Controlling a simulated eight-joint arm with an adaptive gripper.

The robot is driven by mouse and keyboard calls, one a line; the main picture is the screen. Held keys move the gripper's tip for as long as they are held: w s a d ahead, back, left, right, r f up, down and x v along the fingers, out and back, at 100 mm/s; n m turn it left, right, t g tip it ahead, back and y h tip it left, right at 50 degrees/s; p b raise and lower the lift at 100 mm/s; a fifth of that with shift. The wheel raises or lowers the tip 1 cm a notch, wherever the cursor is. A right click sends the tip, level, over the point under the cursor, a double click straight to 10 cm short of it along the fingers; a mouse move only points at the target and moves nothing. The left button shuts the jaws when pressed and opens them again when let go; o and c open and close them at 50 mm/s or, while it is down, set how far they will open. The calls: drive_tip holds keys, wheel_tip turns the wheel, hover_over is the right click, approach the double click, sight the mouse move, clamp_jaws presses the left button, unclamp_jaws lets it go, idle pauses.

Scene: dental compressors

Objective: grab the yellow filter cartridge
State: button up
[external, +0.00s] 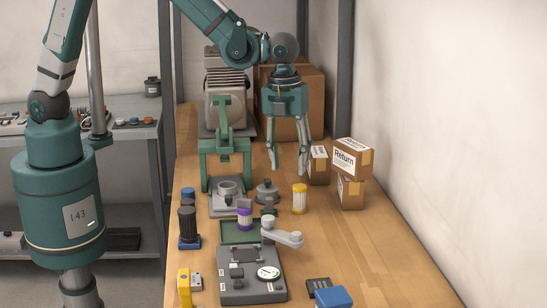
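The yellow filter cartridge (299,199) stands upright on the wooden table, with yellow ends and a pale middle. My gripper (288,170) points down above and slightly left of it in the external view. Its two fingers are spread apart with nothing visible between them. The fingertips appear higher in the picture than the cartridge, and I see no contact. The exact distance in depth cannot be told from this one view.
Cardboard boxes (351,160) are stacked right of the cartridge. A green press (226,160), a purple-banded cartridge (244,215) and a grey gauge device (250,277) stand to the left and front. A blue-topped item (333,297) lies at the front. The table's right side is mostly clear.

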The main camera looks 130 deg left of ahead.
drive_tip(key=m, duration=0.2)
hover_over(300, 196)
drive_tip(key=s+a, duration=0.1)
drive_tip(key=shift+g, duration=0.4)
drive_tip(key=f, duration=0.4)
drive_tip(key=shift+s+a+f, duration=0.15)
drive_tip(key=shift+a+f, duration=0.05)
drive_tip(key=shift+f, duration=0.2)
drive_tip(key=shift+f, duration=0.1)
drive_tip(key=shift+f, duration=1.2)
drive_tip(key=shift+f, duration=0.15)
drive_tip(key=shift+f, duration=2.5)
drive_tip(key=shift+c, duration=0.5)
drive_tip(key=c, duration=0.9)
